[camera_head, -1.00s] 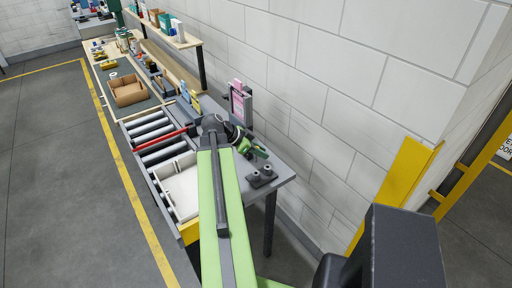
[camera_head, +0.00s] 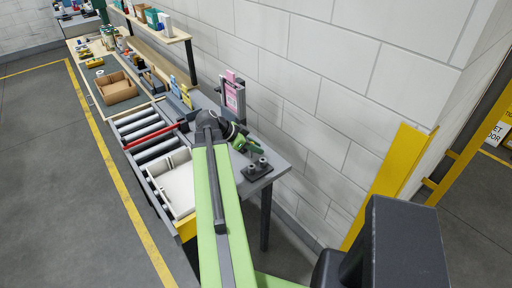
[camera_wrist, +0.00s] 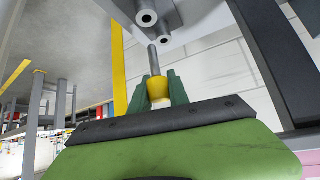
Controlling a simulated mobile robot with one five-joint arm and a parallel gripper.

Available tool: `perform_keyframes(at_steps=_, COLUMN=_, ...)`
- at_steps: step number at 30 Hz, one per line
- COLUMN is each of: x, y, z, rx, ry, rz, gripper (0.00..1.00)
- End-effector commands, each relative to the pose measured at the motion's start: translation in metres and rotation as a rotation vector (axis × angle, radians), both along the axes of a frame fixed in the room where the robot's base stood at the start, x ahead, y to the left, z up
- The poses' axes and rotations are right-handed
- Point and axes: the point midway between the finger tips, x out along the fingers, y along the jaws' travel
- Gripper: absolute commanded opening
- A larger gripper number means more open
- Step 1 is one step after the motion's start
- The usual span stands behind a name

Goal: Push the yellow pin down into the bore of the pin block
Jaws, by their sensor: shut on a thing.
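My gripper (camera_wrist: 160,92) is shut on the yellow pin (camera_wrist: 154,85), with its green fingers on either side of the yellow head. The pin's grey shaft sticks out from the fingers toward the pin block (camera_wrist: 132,8). In the wrist view two round bosses with dark bores show on the block, and the shaft's end appears just short of the nearer one; I cannot tell the exact gap. In the head view my gripper (camera_head: 248,146) is just above and left of the dark pin block (camera_head: 257,170), which sits near the bench end. The pin is hard to make out there.
A white tray (camera_head: 181,190) and a roller conveyor (camera_head: 144,133) lie left of my arm. A grey stand with a pink panel (camera_head: 233,95) rises behind the gripper. The white block wall (camera_head: 330,90) runs close along the bench, with a yellow post (camera_head: 385,195) at right.

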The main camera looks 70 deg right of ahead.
Motion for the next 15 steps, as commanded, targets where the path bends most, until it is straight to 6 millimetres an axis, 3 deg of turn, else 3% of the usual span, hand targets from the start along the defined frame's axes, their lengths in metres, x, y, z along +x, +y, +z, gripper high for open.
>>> perform_keyframes(at_steps=1, x=0.0, y=0.0, z=-0.012, rx=0.0, ry=0.0, rz=0.0, gripper=0.0)
perform_keyframes(at_steps=6, x=0.0, y=0.0, z=-0.031, rx=0.0, ry=0.0, rz=0.0, gripper=0.0)
perform_keyframes(at_steps=15, x=0.0, y=0.0, z=-0.038, rx=0.0, ry=0.0, rz=0.0, gripper=0.0)
